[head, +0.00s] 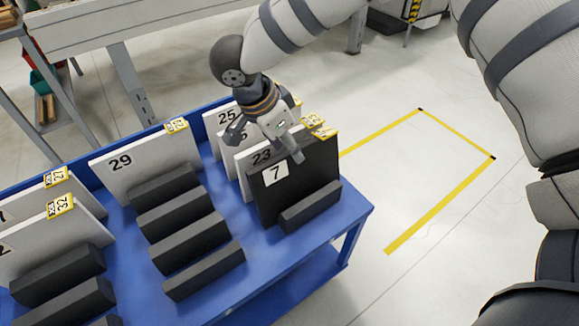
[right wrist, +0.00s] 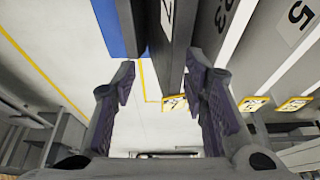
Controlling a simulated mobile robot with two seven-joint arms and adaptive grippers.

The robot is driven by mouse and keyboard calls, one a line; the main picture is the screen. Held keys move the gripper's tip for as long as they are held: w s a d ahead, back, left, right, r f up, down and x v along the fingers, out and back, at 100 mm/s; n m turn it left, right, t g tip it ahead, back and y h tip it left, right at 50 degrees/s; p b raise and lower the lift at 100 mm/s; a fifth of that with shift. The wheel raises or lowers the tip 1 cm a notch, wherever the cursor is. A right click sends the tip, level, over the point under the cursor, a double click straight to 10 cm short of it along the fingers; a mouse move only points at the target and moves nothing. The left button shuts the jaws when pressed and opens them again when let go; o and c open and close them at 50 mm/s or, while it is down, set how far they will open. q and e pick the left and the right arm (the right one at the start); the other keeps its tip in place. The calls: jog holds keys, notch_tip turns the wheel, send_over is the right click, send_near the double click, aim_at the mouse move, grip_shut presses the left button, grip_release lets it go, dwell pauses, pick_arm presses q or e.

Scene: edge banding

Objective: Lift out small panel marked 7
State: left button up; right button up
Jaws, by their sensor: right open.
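The small dark panel marked 7 (head: 312,178) stands upright at the front of the right-hand row on the blue cart (head: 347,208). Its white label is in its upper left, and a yellow tag sits at its top edge. My right gripper (head: 267,142) is open just above the tops of this row. In the right wrist view the open fingers (right wrist: 160,84) straddle the line of a dark panel (right wrist: 176,45), with a part of a white label on it. I cannot tell whether they touch it. My left gripper is not in view.
White panels marked 23 (head: 243,158) and 25 (head: 215,118) stand close behind panel 7. A black block (head: 310,206) lies in front of it. Panel 29 (head: 140,158) and several black blocks are to the left. Clear floor lies right of the cart.

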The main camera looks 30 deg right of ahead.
notch_tip(320, 180, down, 5)
jog(key=s+d, duration=0.2)
send_over(308, 188)
notch_tip(308, 188, down, 5)
jog(key=shift+s, duration=0.1)
grip_shut()
